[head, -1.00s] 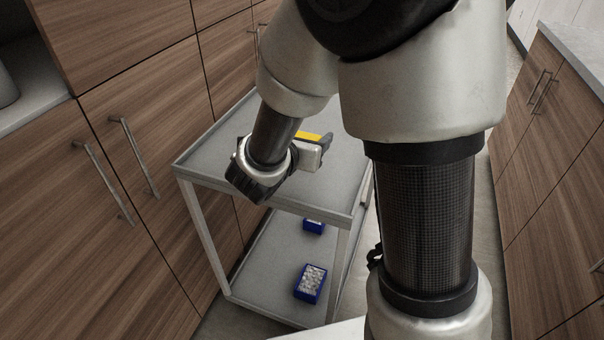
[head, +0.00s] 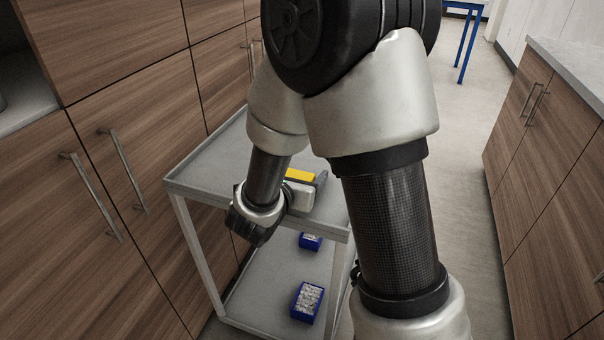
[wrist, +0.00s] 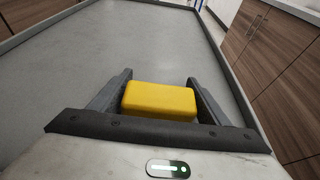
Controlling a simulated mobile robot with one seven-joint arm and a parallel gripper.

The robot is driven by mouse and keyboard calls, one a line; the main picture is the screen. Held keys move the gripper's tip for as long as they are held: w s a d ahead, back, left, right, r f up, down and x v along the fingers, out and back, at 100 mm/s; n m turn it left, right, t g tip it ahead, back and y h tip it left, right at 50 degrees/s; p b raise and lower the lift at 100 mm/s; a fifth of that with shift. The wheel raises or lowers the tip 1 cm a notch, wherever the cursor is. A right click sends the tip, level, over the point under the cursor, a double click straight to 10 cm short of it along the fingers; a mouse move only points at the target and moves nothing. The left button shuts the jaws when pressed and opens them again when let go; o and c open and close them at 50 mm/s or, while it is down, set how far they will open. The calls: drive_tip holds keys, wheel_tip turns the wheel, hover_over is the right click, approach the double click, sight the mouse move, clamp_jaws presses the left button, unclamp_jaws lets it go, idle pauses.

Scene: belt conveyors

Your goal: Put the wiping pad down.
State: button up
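The wiping pad is a yellow block (wrist: 160,101) between the two dark fingers of my gripper (wrist: 160,80) in the wrist view. Both fingers lie against its sides, so my gripper is shut on it. In the head view the pad (head: 300,175) shows as a yellow strip over the grey cart top (head: 215,160), beside my gripper (head: 312,185). My arm hides part of the cart top. I cannot tell whether the pad touches the surface or hangs just above it.
The cart top has a raised rim and looks bare in front of the pad. Blue boxes (head: 307,302) with pale contents stand on its lower shelf. Wooden cabinets (head: 110,60) stand close at left, others (head: 545,130) at right. A blue-legged table (head: 466,40) is far back.

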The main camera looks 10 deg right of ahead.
drive_tip(key=shift+o, duration=0.9)
drive_tip(key=shift+r, duration=0.1)
